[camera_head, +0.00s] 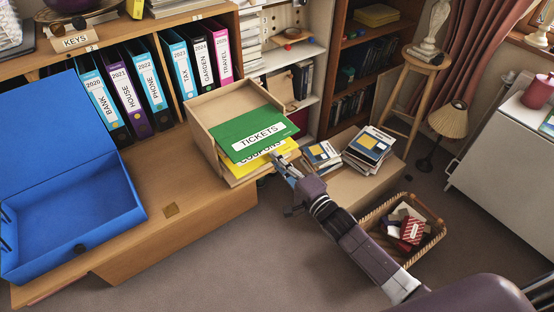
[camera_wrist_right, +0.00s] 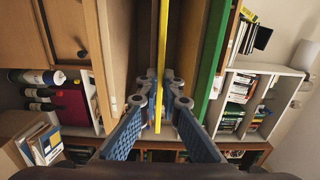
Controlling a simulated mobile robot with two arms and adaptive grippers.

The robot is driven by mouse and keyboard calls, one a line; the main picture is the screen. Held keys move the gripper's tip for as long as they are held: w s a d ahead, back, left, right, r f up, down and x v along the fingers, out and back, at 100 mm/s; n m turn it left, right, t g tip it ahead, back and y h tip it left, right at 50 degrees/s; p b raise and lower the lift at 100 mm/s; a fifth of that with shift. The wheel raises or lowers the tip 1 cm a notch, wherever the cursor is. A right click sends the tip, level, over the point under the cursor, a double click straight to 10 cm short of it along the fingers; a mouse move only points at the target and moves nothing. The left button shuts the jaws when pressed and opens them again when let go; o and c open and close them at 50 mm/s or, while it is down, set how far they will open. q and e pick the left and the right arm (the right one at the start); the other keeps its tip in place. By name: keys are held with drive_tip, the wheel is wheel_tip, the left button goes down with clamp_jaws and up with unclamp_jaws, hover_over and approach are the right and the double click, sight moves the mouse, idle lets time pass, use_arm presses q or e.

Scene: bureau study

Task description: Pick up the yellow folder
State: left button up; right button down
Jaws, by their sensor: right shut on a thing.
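The yellow folder (camera_head: 268,159), with a partly covered label, lies under the green TICKETS folder (camera_head: 253,133) in an open wooden box (camera_head: 207,117) on the desk. Its front edge sticks out past the green folder. My right gripper (camera_head: 279,161) reaches the folder's right front edge and is shut on it. In the right wrist view the yellow folder (camera_wrist_right: 162,40) runs edge-on between the fingers of my right gripper (camera_wrist_right: 160,100), with the green folder (camera_wrist_right: 212,55) to its right and apart from the fingers. My left gripper is not in view.
An open blue box file (camera_head: 75,215) takes up the desk's left part. Labelled binders (camera_head: 128,90) stand behind. Books (camera_head: 368,148) lie to the right of the wooden box. A wicker basket (camera_head: 432,240) stands on the floor near my right arm. Floor at the front is clear.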

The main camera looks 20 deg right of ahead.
drive_tip(key=shift+r, duration=0.1)
drive_tip(key=p+v, duration=0.3)
drive_tip(key=v, duration=0.3)
drive_tip(key=shift+r, duration=0.15)
idle(0.7)
drive_tip(key=shift+s, duration=0.1)
idle(0.4)
